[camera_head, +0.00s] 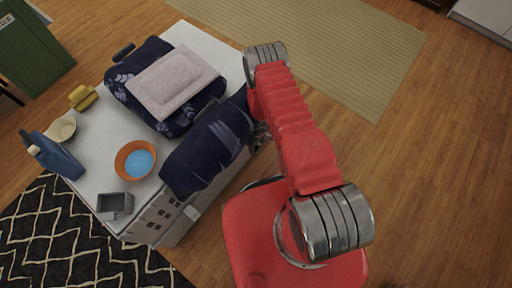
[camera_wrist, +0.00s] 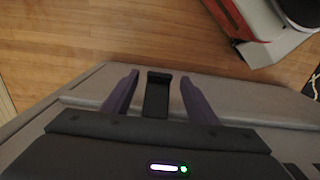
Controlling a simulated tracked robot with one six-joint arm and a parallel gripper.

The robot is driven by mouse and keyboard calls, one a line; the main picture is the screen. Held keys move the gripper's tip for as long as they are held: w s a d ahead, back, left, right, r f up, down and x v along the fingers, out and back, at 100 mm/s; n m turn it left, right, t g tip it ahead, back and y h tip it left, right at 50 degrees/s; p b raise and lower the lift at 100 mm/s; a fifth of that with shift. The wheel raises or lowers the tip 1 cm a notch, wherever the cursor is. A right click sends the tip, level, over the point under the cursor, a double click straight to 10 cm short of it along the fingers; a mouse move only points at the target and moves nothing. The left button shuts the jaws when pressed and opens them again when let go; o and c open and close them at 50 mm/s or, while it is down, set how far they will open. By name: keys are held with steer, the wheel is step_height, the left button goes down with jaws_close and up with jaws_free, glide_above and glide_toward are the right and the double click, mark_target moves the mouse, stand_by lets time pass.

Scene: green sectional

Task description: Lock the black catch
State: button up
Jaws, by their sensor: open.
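The black catch (camera_wrist: 157,95) is a small dark tab on the edge of a grey surface (camera_wrist: 80,88), in the upper middle of the wrist view. My gripper (camera_wrist: 157,92) is open, with one purple finger to the left of the catch and one to the right. Gaps show between the catch and both fingers, so neither finger touches it in this view. The lower part of the catch meets the dark gripper body in the picture and may be hidden by it. I cannot make out the catch or my fingertips in the head view.
In the head view, a white table-like unit (camera_head: 90,165) holds a navy patterned case (camera_head: 133,83) with a pale cushion (camera_head: 172,82), an orange bowl (camera_head: 135,160), a grey box (camera_head: 115,205) and a blue bottle (camera_head: 52,155). Another navy patterned piece (camera_head: 207,150) lies beside my arm. Wooden floor (camera_head: 440,180) is clear at right.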

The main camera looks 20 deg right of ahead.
steer(key=shift+f, duration=0.8)
steer(key=shift+c, duration=0.4)
jaws_close()
steer(key=shift+a, duration=0.35)
steer(key=shift+s+d, duration=0.1)
steer(key=shift+d, duration=0.25)
